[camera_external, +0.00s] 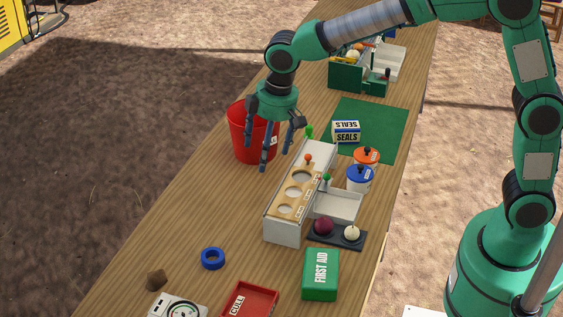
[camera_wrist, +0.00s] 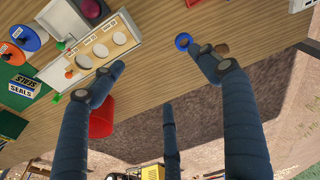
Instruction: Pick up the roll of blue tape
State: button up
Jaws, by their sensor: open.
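The roll of blue tape (camera_external: 213,249) lies flat on the wooden table in the near left part of the external view. It also shows in the wrist view, where the blue tape roll (camera_wrist: 183,34) is near the top, close to the tip of the right-hand finger. My gripper (camera_external: 277,158) is open and empty. It hangs above the table beside the red bucket, well beyond the tape. Its three blue fingers are spread apart in the wrist view (camera_wrist: 163,82).
A grey sorter box with a holed wooden top (camera_external: 299,183) stands between my gripper and the green first aid box (camera_external: 321,274). A red bucket (camera_external: 239,140) is by the fingers. A red CULL tray (camera_external: 267,299), a scale (camera_external: 178,307) and a brown lump (camera_external: 156,279) lie near the tape.

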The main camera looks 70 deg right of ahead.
jog(key=w+a+f+g+p, duration=0.1)
jog(key=w+a+f, duration=0.3)
jog(key=w+f, duration=0.45)
jog(key=n+g+p, duration=0.1)
jog(key=n, duration=0.1)
send_over(215, 255)
notch_tip(215, 255, down, 14)
jog(key=shift+f+b, duration=0.4)
jog(key=shift+f, duration=3.9)
jog(key=shift+f+b, duration=0.4)
jog(key=shift+f, duration=2.2)
